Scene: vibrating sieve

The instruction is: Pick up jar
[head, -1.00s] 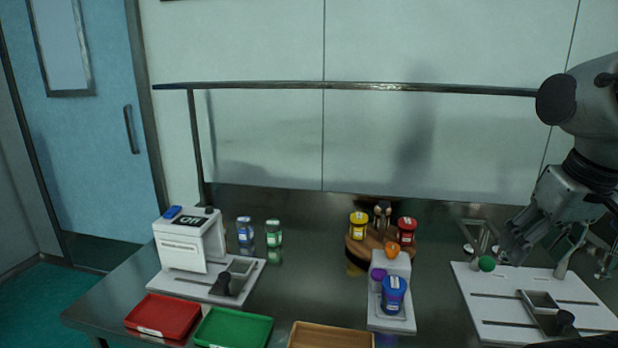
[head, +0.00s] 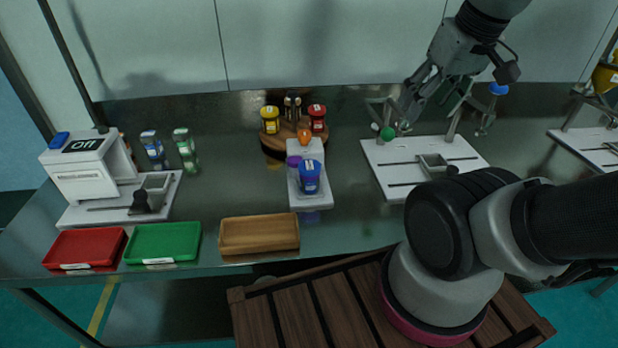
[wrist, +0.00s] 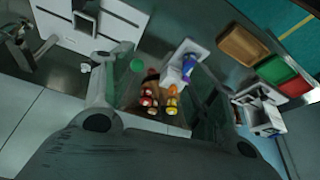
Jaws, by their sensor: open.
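Several jars stand on the bench. A blue jar (head: 309,176) is on a small white stand in the middle. A yellow jar (head: 270,120) and a red jar (head: 317,117) are on a round wooden holder behind it. A blue-lidded jar (head: 151,145) and a green-lidded jar (head: 183,142) stand at the left. Which jar is meant I cannot tell. My gripper (head: 408,108) is open and empty above the back of the right white plate, right of the wooden holder. In the wrist view the blue jar (wrist: 187,65) shows beyond my open fingers.
A red tray (head: 84,248), a green tray (head: 163,243) and a wooden tray (head: 259,235) line the bench front. The white plate (head: 390,165) carries a frame and green knob (head: 387,134) close to my gripper.

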